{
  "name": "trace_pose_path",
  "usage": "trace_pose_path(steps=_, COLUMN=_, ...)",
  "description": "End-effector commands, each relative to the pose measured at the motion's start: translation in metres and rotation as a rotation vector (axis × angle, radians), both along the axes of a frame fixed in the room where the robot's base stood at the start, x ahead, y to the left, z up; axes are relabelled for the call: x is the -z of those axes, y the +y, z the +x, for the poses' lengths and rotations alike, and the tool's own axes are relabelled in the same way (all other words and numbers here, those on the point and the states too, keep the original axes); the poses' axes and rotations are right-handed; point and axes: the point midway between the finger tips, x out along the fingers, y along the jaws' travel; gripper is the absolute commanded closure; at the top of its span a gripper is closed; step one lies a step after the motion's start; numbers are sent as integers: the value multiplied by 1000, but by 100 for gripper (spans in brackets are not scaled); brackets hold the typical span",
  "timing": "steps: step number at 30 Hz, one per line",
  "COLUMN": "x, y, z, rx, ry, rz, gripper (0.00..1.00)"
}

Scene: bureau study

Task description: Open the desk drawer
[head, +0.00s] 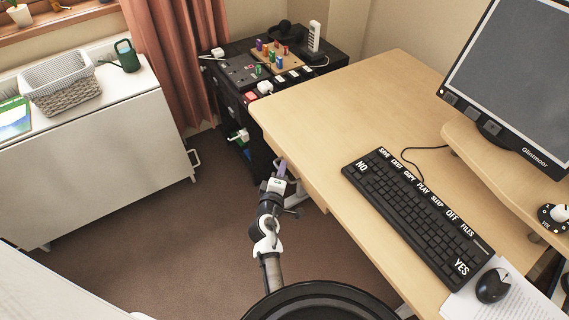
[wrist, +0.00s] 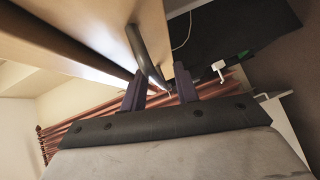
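The desk (head: 345,100) is pale wood, and its front edge runs diagonally through the head view. A pale wood drawer front (head: 314,190) shows as a narrow strip below that edge; I cannot tell whether it stands out at all. In the wrist view a grey bar handle (wrist: 147,48) runs along the wood panel (wrist: 90,25). My gripper (wrist: 160,85) is open, with its two dark fingers apart and the handle's near end between them. I cannot tell whether either finger touches it. In the head view my gripper (head: 281,172) is low beside the desk edge, and the handle is hidden.
A keyboard (head: 415,210), mouse (head: 492,285) and monitor (head: 515,75) are on the desk. A black cabinet (head: 235,90) with coloured blocks stands behind my gripper. A white cabinet (head: 90,160) with a basket (head: 62,85) is at left. Brown carpet (head: 150,235) between is clear.

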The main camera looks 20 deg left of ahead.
Motion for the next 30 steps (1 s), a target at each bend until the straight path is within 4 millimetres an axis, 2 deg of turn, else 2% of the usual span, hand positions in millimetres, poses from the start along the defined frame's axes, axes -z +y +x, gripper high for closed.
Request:
trace_pose_path(steps=11, x=1, y=0, z=-1, rx=0, ry=1, rz=0, gripper=71)
trace_pose_path(steps=18, x=1, y=0, z=-1, rx=0, ry=1, rz=0, gripper=100)
trace_pose_path(steps=30, x=2, y=2, z=-3, rx=-1, ry=1, rz=0, gripper=100)
